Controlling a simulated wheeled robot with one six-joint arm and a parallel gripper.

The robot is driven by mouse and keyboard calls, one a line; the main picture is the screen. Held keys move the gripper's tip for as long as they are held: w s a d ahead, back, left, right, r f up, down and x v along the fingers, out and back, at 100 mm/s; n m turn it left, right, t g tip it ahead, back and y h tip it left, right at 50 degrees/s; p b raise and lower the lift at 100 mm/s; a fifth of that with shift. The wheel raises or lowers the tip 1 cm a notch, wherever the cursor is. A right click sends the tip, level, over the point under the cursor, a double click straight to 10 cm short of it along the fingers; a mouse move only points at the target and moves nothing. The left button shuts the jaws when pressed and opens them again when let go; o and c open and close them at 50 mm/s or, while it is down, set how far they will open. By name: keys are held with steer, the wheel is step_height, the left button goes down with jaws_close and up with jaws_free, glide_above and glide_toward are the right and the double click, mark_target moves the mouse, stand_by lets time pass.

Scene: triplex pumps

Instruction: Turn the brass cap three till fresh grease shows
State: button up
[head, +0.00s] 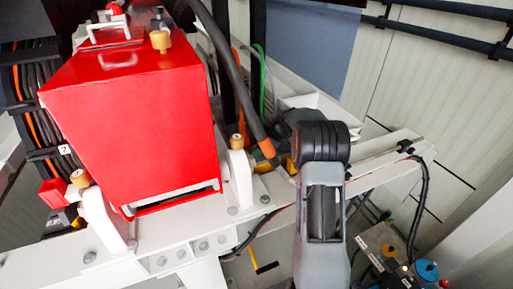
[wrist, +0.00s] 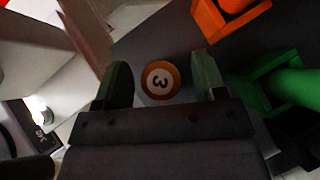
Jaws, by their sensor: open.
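The brass cap three (wrist: 160,79) shows in the wrist view as a round brass-rimmed disc with a pale face. The numeral 3 on it is turned on its side. My gripper (wrist: 162,80) is open, with one dark green finger on the left of the cap and one on the right. A gap shows on both sides of the cap, so neither finger appears to touch it. No grease is visible around the cap. In the head view my arm covers the area by the frame, and I cannot make out the gripper's fingertips or cap three there.
A big red housing (head: 135,110) stands on the white frame (head: 195,245). Other brass caps show on its top (head: 160,42), to its right (head: 237,142) and at lower left (head: 80,178). In the wrist view, orange (wrist: 230,15) and green (wrist: 292,90) parts lie close right of the fingers.

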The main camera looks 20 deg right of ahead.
steer(key=shift+c, duration=0.4)
steer(key=c, duration=0.8)
steer(key=shift+c, duration=0.2)
steer(key=shift+m, duration=0.3)
steer(key=m+t+h, duration=0.1)
steer(key=m+t, duration=0.1)
steer(key=m, duration=0.1)
steer(key=shift+t+h+b, duration=0.3)
steer(key=shift+h+b, duration=0.05)
steer(key=shift+h, duration=0.05)
steer(key=shift+m+t+h, duration=0.9)
steer(key=shift+m+h, duration=0.2)
steer(key=shift+m, duration=0.9)
steer(key=o, duration=0.9)
